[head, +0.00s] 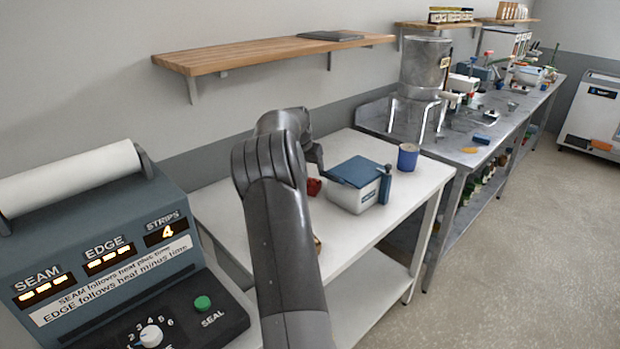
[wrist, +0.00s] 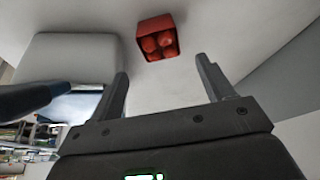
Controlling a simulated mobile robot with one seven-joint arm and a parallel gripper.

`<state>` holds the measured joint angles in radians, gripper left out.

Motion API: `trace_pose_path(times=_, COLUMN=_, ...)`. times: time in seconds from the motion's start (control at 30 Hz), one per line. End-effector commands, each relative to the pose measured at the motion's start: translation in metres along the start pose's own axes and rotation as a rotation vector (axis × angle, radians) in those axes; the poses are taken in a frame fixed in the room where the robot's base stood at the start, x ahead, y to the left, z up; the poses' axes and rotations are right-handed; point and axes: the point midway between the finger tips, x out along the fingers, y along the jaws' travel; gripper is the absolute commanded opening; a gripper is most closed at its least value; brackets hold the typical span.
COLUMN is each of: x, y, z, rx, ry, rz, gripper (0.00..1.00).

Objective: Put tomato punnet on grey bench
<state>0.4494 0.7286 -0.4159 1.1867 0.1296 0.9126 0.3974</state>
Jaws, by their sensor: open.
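The tomato punnet (wrist: 158,37) is a small red open box with several red tomatoes in it. In the wrist view it rests on a white table top (wrist: 200,22), ahead of my gripper (wrist: 165,75) and roughly between the lines of its two fingers. In the head view the punnet (head: 314,187) shows partly, just right of my arm. My gripper is open and empty, with a gap to the punnet; my arm hides most of it in the head view. A long grey metal bench (head: 468,128) stands to the right of the white table in the head view.
A white box with a blue lid (head: 358,172) stands right beside the punnet, with a blue cup (head: 407,157) further right. A sealing machine (head: 90,255) fills the left front. A wooden shelf (head: 250,54) hangs above. The bench holds many items, including an orange disc (head: 470,150).

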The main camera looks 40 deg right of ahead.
Motion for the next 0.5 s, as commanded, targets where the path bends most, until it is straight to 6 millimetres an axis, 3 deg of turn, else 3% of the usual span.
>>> trace_pose_path(times=0.13, x=-0.023, y=0.0, z=0.0, rx=0.001, ry=0.001, rz=-0.001, gripper=0.74)
trace_pose_path(times=0.5, x=-0.046, y=-0.003, z=0.006, rx=-0.01, ry=-0.004, rz=-0.014, gripper=0.74)
